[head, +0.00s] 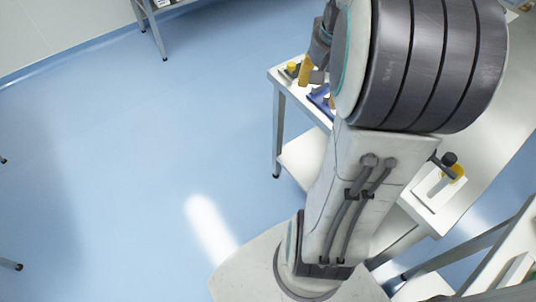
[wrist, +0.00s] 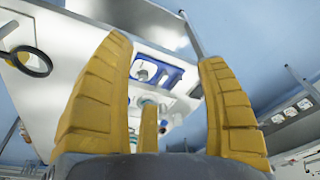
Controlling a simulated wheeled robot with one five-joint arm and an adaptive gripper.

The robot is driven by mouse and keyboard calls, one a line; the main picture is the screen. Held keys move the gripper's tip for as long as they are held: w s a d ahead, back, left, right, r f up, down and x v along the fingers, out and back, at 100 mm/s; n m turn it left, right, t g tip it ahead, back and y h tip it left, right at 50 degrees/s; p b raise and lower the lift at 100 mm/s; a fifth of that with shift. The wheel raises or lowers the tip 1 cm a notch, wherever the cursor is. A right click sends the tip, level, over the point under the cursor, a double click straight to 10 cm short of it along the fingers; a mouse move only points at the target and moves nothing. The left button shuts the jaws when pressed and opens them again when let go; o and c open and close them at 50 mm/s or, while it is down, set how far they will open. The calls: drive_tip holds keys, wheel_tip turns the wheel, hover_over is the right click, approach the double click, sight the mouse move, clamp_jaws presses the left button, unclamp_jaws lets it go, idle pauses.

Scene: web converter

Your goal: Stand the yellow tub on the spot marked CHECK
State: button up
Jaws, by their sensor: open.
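My gripper (wrist: 165,50) is open and empty in the wrist view, its yellow fingers wide apart above a white table. In the head view part of a yellow finger (head: 305,71) shows beside my arm, at the table's far left end. A yellow rounded thing (head: 458,172), perhaps the yellow tub, shows at the right of the head view, partly hidden by a dark knob-like part. It is well away from my gripper. I cannot make out the word CHECK in either view.
A white table (head: 281,78) runs behind my arm, which hides much of it. A blue tray (wrist: 180,77) with round items lies between my fingers in the wrist view. A black ring (wrist: 38,70) is at its left. Blue floor (head: 130,150) is clear at left.

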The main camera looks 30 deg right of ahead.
drive_tip(key=s+a+f+n, duration=0.1)
drive_tip(key=s+a+n, duration=0.1)
drive_tip(key=a, duration=0.4)
drive_tip(key=s+a+n+t+y, duration=0.1)
drive_tip(key=s+a+n, duration=0.2)
drive_tip(key=a, duration=0.4)
drive_tip(key=s+a+f+n, duration=0.1)
drive_tip(key=s+a+n, duration=0.2)
drive_tip(key=a, duration=0.3)
drive_tip(key=shift+a+f+n+t, duration=0.35)
drive_tip(key=shift+a+n+t, duration=0.05)
drive_tip(key=shift+d, duration=0.15)
